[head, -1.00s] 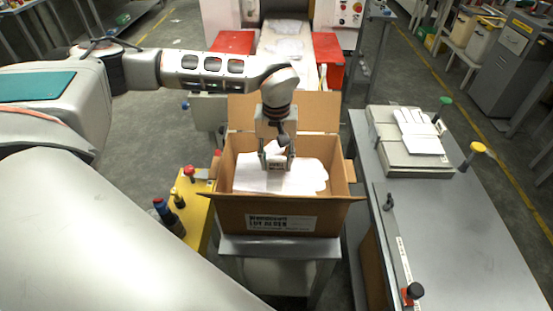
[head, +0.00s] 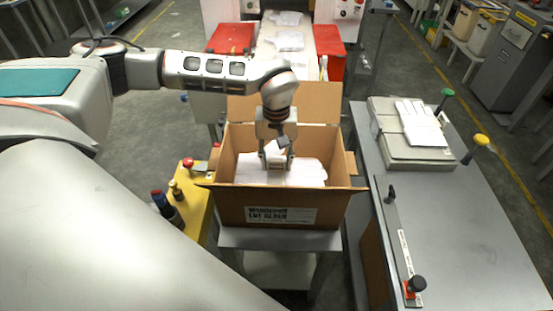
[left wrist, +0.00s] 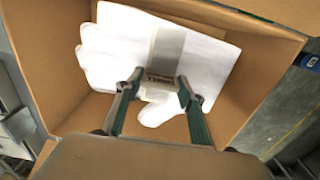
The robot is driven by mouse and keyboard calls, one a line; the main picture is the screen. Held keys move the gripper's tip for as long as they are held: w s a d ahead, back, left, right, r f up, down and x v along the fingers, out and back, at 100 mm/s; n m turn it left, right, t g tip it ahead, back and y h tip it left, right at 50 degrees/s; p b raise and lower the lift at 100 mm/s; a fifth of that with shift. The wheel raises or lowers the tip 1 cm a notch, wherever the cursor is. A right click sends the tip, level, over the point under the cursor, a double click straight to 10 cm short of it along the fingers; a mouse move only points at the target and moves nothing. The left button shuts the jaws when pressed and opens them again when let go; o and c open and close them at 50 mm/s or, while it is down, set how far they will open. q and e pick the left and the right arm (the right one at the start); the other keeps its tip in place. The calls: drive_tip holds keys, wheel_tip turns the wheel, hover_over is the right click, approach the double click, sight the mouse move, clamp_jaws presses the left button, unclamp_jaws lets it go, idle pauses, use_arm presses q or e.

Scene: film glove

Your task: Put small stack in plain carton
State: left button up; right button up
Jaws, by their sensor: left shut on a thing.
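An open brown carton (head: 235,205) with a printed label on its front stands in the middle of the head view. My left gripper (head: 277,163) reaches down inside it and is shut on a stack of flat white gloves (head: 308,173). In the left wrist view the stack (left wrist: 115,50) has a grey band across it, and my fingertips (left wrist: 158,80) pinch it at a small printed tag. The stack lies between the carton walls (left wrist: 255,70); its lower part is hidden in the head view by the front wall. I cannot tell whether it touches the floor. My right gripper is not in view.
A grey bench (head: 470,220) at the right holds a scale (head: 385,140) with a white glove (head: 420,122) on it. A yellow stand (head: 190,215) with knobs is close at the carton's left. White gloves (head: 288,40) lie on the conveyor behind, between red boxes.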

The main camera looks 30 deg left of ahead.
sight(276, 171)
use_arm(q)
drive_tip(key=shift+f+b, duration=0.65)
drive_tip(key=shift+f, duration=1.1)
drive_tip(key=shift+f+b, duration=0.8)
drive_tip(key=shift+f, duration=1.3)
drive_tip(key=shift+f+b, duration=0.8)
drive_tip(key=shift+f, duration=1.8)
drive_tip(key=o, duration=1.2)
